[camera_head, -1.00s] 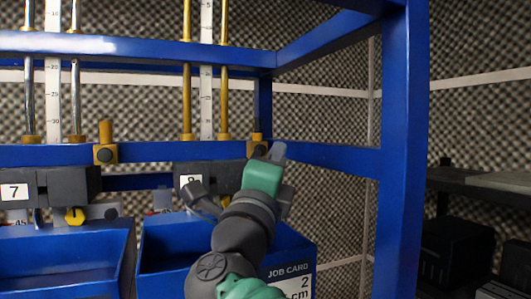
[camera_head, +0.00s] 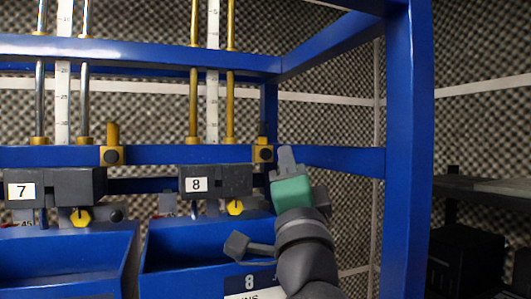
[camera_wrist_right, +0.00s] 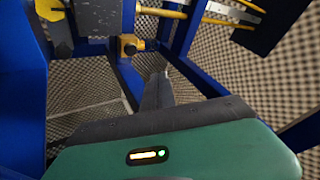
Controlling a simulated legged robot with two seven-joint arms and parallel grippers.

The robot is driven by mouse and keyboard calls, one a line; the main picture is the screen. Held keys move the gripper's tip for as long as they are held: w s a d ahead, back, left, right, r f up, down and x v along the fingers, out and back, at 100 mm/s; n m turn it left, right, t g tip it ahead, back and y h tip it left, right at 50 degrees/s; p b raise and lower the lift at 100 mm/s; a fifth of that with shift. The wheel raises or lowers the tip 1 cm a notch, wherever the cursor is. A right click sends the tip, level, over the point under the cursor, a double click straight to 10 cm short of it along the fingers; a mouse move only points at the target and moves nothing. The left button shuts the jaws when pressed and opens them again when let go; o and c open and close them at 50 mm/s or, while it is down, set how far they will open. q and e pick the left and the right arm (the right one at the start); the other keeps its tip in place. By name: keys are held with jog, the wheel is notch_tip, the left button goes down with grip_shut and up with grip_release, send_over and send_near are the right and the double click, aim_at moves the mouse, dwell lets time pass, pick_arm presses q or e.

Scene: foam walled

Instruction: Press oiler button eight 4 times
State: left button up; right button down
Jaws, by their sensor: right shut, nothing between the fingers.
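The unit labelled 8 (camera_head: 212,182) is a dark block under the blue rail, with a yellow knob (camera_head: 235,207) below it. A brass block with a dark round button (camera_head: 264,154) sits on the rail just right of unit 8. It also shows in the wrist view as a brass block (camera_wrist_right: 130,46). My right gripper (camera_head: 286,158), green with grey fingers, is shut and empty, with its tip just right of the brass block in the head view. In the wrist view its fingers (camera_wrist_right: 158,88) point up below and right of the block, apparently apart from it. My left gripper is out of view.
Unit 7 (camera_head: 55,187) stands left, with its own brass block (camera_head: 111,154). Blue bins (camera_head: 165,245) sit below. A blue upright post (camera_head: 408,150) stands right of my arm, with a dark shelf (camera_head: 485,185) beyond. Brass rods (camera_head: 194,100) rise above unit 8.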

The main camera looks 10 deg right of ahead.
aim_at(266, 154)
jog(key=w+p, duration=0.2)
jog(key=w, duration=0.5)
jog(key=shift+a, duration=0.35)
jog(key=shift+a, duration=0.15)
jog(key=shift+d, duration=0.2)
jog(key=shift+a, duration=0.1)
dwell(0.3)
jog(key=shift+w, duration=0.2)
dwell(0.7)
jog(key=shift+w, duration=0.2)
